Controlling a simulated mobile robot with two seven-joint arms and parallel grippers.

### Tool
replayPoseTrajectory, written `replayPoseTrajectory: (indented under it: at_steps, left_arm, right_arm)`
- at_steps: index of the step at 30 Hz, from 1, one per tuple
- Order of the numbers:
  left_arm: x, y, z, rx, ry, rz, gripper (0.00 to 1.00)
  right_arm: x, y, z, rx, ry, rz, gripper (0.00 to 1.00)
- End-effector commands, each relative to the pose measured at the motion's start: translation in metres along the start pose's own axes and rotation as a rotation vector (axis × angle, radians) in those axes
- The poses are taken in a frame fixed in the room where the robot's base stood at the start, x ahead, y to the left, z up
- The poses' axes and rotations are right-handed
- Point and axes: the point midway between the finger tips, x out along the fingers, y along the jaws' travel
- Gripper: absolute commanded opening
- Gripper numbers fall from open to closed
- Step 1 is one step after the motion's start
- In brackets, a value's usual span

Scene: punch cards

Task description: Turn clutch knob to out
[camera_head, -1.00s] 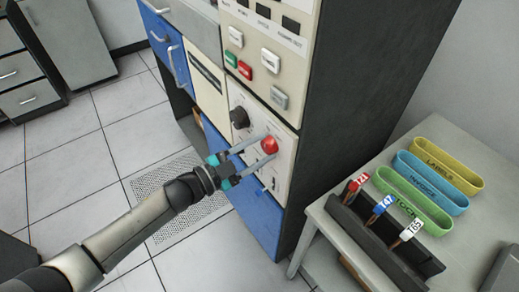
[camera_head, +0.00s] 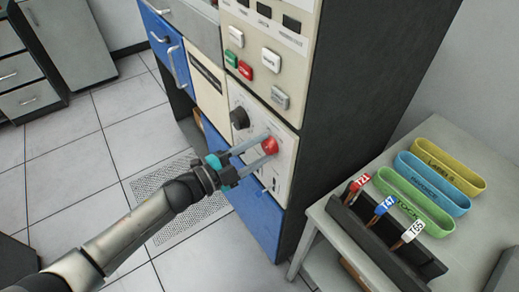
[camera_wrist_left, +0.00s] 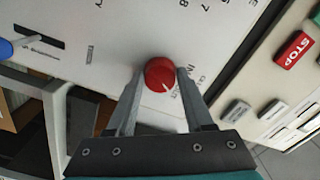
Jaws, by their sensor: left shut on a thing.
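The red clutch knob (camera_head: 270,145) is on the pale panel of the cabinet, below the buttons. It also shows in the left wrist view (camera_wrist_left: 159,74), with a white pointer line aimed toward the lower right of that picture. My left gripper (camera_head: 266,147) is shut on the knob, one finger on each side, and these fingers also show in the left wrist view (camera_wrist_left: 158,84). My right gripper is not in view.
A black knob (camera_head: 239,118) sits up and left of the red one. Green, red and white buttons (camera_head: 245,70) are above. A blue-handled lever in a slot (camera_wrist_left: 38,41) is nearby. A table (camera_head: 318,218) with coloured trays and a tag rack stands at right.

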Motion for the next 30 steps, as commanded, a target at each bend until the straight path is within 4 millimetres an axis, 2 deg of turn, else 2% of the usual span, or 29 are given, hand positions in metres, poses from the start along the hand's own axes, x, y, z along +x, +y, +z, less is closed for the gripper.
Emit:
replayPoseTrajectory:
  at_steps: [6,7,14,26,30]
  left_arm:
    - [0.0,0.0,0.0,0.004,0.0,0.001,0.0]
    - [0.0,0.0,0.0,0.004,0.0,0.001,0.55]
    - [0.0,0.0,0.0,0.002,0.0,0.001,0.81]
    - [-0.001,0.0,0.0,0.0,0.0,0.001,0.81]
    - [-0.013,0.001,0.001,-0.001,-0.002,0.002,0.81]
  right_arm:
    - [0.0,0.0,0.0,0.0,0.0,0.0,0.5]
    - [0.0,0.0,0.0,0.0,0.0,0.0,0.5]
    - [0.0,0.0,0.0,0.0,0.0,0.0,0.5]
    - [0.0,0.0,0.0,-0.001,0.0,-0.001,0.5]
    - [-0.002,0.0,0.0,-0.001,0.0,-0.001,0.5]
